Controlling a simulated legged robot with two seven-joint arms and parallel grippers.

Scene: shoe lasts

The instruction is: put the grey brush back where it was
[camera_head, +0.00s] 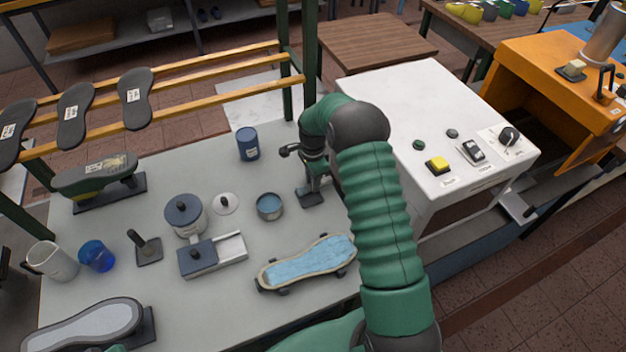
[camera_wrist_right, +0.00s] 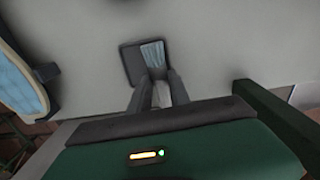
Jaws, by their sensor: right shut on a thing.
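My right gripper (camera_head: 314,180) points down over the bench, at the near side of the white machine. It is shut on the grey brush (camera_wrist_right: 161,95), a pale grey piece between the fingers (camera_wrist_right: 157,78) in the right wrist view. The brush is mostly hidden by the fingers. A small dark square holder (camera_head: 311,198) lies at the fingertips. My left gripper is not in view.
A dark blue can (camera_head: 248,144) stands behind. A dark upright tool (camera_head: 146,246) stands at left. The white machine (camera_head: 430,110) borders the bench at right.

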